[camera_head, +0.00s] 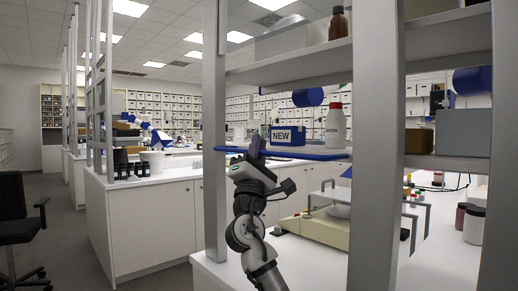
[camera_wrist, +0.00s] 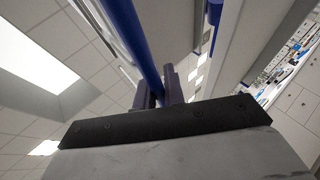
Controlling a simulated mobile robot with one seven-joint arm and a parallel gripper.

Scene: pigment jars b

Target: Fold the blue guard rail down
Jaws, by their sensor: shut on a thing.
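The blue guard rail (camera_head: 315,156) runs level across the front of the middle shelf, between two grey posts. My gripper (camera_head: 256,149) reaches up from below and is shut on the rail, left of its middle. In the wrist view the rail (camera_wrist: 130,35) comes down from the top edge and passes between the two dark fingers (camera_wrist: 158,92). The fingers hide part of the rail. Behind the rail are a blue box (camera_head: 288,135) labelled NEW and a white bottle (camera_head: 335,124) with a red cap.
Grey posts (camera_head: 214,110) (camera_head: 376,140) stand on both sides of my gripper. The upper shelf (camera_head: 310,62) holds a brown bottle (camera_head: 339,24). Below, a beige device (camera_head: 325,229) and a clear stand sit on the white bench.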

